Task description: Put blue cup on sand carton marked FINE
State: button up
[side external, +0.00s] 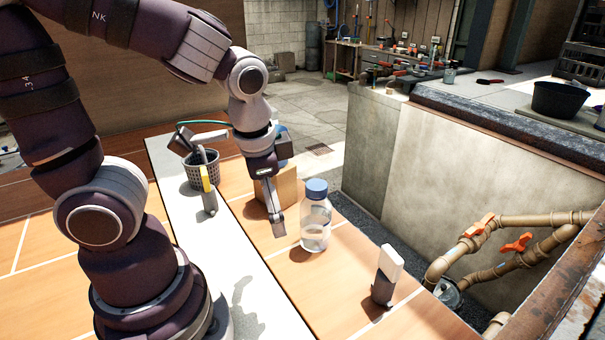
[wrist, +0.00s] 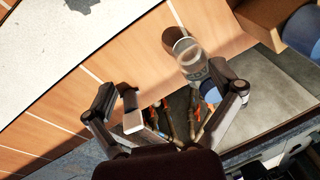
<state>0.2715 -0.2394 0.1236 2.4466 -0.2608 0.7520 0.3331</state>
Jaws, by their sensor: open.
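A plain brown carton (side external: 285,187) stands on the wooden bench, partly behind my gripper. I can read no FINE marking on it. A blue, dark-shaded shape (side external: 285,147), probably the blue cup, shows above and behind the carton, partly covered by my wrist. In the wrist view the blue cup (wrist: 303,32) is cut by the right edge, against the carton (wrist: 258,20). It seems to be on top of the carton, but I cannot see the contact. My gripper (side external: 275,222) points down in front of the carton, left of the bottle. Its fingers (wrist: 165,85) are open and empty.
A clear bottle with a blue cap (side external: 316,222) stands close right of my gripper. A white-topped dark object (side external: 386,276) stands farther right. The bench's right edge drops to a pit with pipes (side external: 505,222).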

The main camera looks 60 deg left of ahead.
notch_tip(320, 180, up, 6)
jog(key=s+d+n+t+h, duration=0.1)
jog(key=n+t, duration=0.2)
jog(key=shift+d+r+h, duration=0.25)
jog(key=shift+d+h, duration=0.05)
jog(key=shift+d, duration=0.1)
